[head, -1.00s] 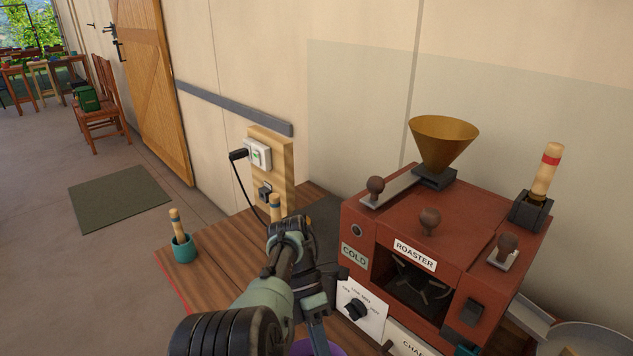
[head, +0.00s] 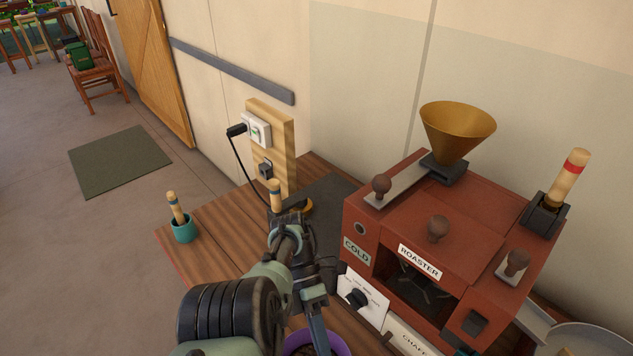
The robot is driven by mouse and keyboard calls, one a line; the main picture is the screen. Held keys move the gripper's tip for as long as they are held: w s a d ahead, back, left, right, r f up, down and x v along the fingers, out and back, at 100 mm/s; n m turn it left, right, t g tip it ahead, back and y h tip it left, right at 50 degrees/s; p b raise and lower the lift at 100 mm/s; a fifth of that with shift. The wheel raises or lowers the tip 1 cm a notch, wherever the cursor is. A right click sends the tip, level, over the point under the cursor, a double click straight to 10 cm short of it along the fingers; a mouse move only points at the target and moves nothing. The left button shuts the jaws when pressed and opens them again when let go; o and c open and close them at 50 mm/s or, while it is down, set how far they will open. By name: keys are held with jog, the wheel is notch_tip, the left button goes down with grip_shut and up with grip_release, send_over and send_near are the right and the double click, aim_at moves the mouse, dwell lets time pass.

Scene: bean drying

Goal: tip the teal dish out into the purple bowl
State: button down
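The purple bowl (head: 340,341) is at the bottom edge of the head view, partly cut off and partly covered by my arm. Dark contents show inside it. My gripper (head: 318,328) points down over the bowl; its fingertips are hidden or out of frame, so I cannot tell whether it is open or holds anything. A small teal cup (head: 184,231) stands upright on the wooden bench at left, apart from my gripper, with a wooden-handled tool in it. It is the only teal vessel in view; I cannot tell whether it is the task's dish.
The red roaster (head: 450,258) with a brass funnel (head: 457,128) stands right of my arm. Another wooden handle (head: 276,196) rises behind my arm on the bench. A socket board (head: 274,145) is at the wall. The bench (head: 221,252) is clear near the cup.

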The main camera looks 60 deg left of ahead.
jog(key=shift+w+a, duration=0.1)
jog(key=shift+a, duration=0.05)
jog(key=p, duration=0.2)
jog(key=d+p, duration=0.1)
jog(key=p, duration=0.1)
jog(key=shift+s+d+r+y+p, duration=0.1)
jog(key=shift+s+r+y+p, duration=0.25)
jog(key=shift+r+y+p, duration=0.05)
jog(key=shift+f+p, duration=0.45)
jog(key=shift+p, duration=0.05)
jog(key=shift+d+r, duration=0.1)
jog(key=shift+r, duration=0.05)
dwell(0.6)
